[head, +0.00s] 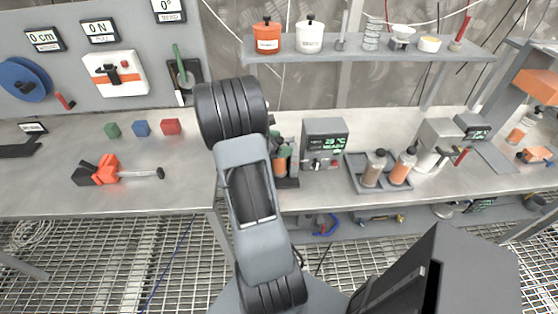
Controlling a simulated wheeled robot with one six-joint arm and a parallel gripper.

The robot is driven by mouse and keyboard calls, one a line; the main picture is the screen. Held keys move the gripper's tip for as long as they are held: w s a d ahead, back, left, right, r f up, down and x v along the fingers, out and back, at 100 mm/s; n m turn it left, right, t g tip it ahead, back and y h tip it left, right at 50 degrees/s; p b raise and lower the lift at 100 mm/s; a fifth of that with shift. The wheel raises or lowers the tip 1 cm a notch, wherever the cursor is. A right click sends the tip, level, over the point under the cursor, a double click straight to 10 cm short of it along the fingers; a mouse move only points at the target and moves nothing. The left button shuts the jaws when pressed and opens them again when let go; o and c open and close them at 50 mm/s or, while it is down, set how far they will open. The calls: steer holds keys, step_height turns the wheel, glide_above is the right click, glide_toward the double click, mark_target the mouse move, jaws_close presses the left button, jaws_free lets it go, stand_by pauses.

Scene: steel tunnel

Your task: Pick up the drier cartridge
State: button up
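Nothing I see is clearly labelled as the drier cartridge. Two capped cylinders stand upright in a grey tray (358,180) on the right bench: a grey-brown one (373,168) and an orange-brown one (402,166). More cylinders, one with a green top and orange-brown body (283,158), stand in a dark holder just right of my arm, partly hidden by it. Which of these is the drier cartridge I cannot tell. My arm rises in front of the gap between the benches. My gripper does not show; the arm's own links hide that area.
A grey meter (324,143) with a green display stands between the holder and the tray. A shelf (350,59) above carries an orange jar (267,38) and a white jar (309,37). The left bench holds an orange-black tool (105,171) and coloured cubes (141,128).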

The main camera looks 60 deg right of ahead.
steer(key=c, duration=1.4)
steer(key=shift+r, duration=0.1)
